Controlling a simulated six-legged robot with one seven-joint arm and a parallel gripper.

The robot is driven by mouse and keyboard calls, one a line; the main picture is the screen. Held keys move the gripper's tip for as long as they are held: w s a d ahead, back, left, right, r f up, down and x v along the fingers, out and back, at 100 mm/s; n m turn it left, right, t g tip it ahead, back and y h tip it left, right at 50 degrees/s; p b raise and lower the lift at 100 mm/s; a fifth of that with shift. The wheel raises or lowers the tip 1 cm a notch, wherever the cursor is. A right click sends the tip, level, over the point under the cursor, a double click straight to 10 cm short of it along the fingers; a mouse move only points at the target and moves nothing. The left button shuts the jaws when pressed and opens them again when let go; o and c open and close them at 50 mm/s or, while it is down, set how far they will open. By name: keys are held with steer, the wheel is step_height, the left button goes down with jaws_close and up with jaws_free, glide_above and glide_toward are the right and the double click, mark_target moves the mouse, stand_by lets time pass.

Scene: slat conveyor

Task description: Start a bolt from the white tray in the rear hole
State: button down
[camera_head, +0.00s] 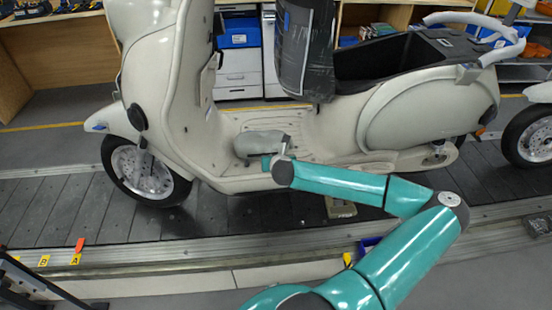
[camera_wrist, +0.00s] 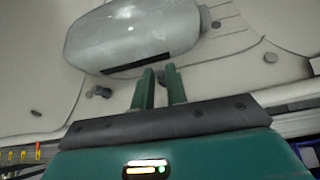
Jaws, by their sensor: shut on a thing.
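My gripper (camera_head: 268,162) is at the near edge of the scooter's footboard (camera_head: 305,150), close beside a rounded grey cover (camera_head: 260,141). In the wrist view its two green fingers (camera_wrist: 160,72) point at the lower edge of the same cover (camera_wrist: 130,35), with a narrow gap between them. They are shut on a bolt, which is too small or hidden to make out. I see no white tray.
The cream scooter (camera_head: 170,90) stands on the dark slat conveyor (camera_head: 60,210). A small beige box (camera_head: 340,208) lies by the scooter's near side. A blue bin (camera_head: 368,244) is partly behind my arm. Another scooter wheel (camera_head: 535,135) stands at the right.

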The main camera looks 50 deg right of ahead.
steer(key=shift+a+m+g+h, duration=0.1)
steer(key=shift+m+g+h, duration=0.5)
steer(key=shift+m+g, duration=0.15)
steer(key=shift+w, duration=0.1)
steer(key=shift+w+a+m+g+h, duration=0.25)
steer(key=shift+m+g+h, duration=0.25)
steer(key=shift+m, duration=0.35)
steer(key=shift+m+g+h, duration=0.3)
steer(key=shift+m+g, duration=0.25)
steer(key=shift+m, duration=0.15)
steer(key=c, duration=1.3)
jaws_free()
steer(key=shift+s, duration=0.1)
steer(key=v, duration=1.3)
steer(key=shift+s+a+r, duration=0.2)
steer(key=shift+a, duration=0.05)
